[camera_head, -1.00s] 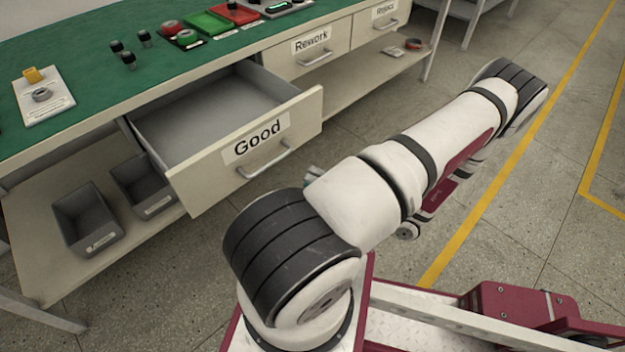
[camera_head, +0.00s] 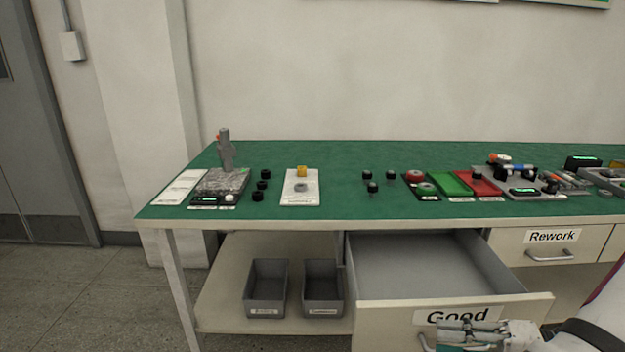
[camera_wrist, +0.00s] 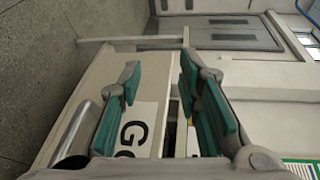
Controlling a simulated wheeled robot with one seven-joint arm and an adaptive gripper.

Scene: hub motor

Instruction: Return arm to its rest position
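My gripper (camera_head: 448,333) is at the lower right of the head view, in front of the "Good" drawer's face and over part of its handle. In the wrist view my gripper (camera_wrist: 165,92) has its two green-padded fingers spread with a gap and nothing held between them. The Good drawer (camera_head: 385,322) is pulled out and its visible inside is empty. Its front and label also show behind the fingers in the wrist view (camera_wrist: 146,118). I cannot tell whether a finger touches the drawer. Most of my arm is outside the head view.
The green-topped workbench (camera_head: 330,155) holds a small press (camera_head: 226,150), black knobs, a white card, and green and red trays (camera_head: 450,184). Two grey bins (camera_head: 266,285) sit on the lower shelf. The Rework drawer (camera_head: 510,245) is shut. Floor at the left is clear.

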